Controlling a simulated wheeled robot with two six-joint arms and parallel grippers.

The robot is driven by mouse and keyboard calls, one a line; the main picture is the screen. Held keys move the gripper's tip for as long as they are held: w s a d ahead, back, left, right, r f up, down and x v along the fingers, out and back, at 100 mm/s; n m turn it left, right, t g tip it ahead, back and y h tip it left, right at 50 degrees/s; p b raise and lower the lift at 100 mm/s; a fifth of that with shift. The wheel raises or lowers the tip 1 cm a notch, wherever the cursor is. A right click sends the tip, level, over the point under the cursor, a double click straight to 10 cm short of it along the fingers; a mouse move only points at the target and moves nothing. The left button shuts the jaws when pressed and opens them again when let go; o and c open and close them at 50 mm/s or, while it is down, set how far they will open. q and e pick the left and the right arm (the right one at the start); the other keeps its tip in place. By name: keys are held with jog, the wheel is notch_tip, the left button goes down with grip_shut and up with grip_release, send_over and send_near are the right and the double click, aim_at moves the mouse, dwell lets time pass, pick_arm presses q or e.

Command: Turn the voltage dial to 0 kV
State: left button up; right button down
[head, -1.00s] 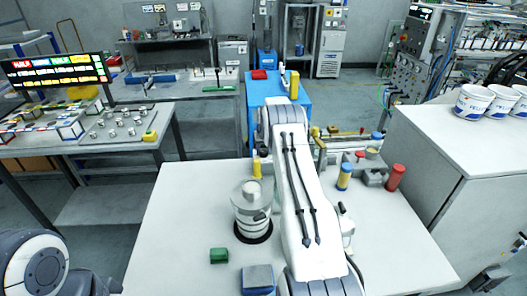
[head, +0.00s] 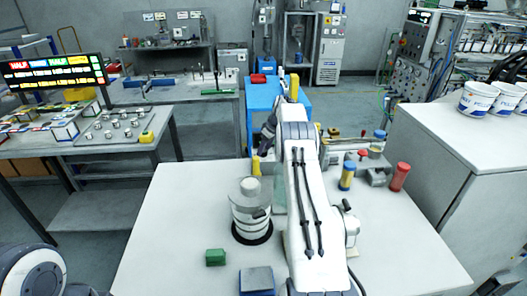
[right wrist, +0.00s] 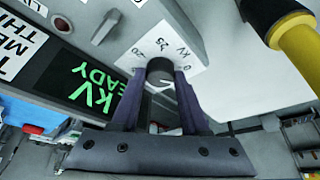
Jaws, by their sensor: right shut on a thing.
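In the head view my right gripper (head: 268,135) is small and dark beyond the white table, and the dial cannot be made out. My left gripper is out of view.
A dark display (right wrist: 92,92) with green letters is beside the dial plate. A clear stacked vessel (head: 250,212), a green block (head: 215,257) and a red cylinder (head: 400,176) stand on the white table (head: 180,220).

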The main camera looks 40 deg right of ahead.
jog(key=shift+n+y, duration=0.3)
jog(key=shift+n, duration=0.4)
jog(key=shift+c, duration=2.1)
grip_release()
jog(key=b+v, duration=0.2)
jog(key=v, duration=0.8)
jog(key=shift+r, duration=0.25)
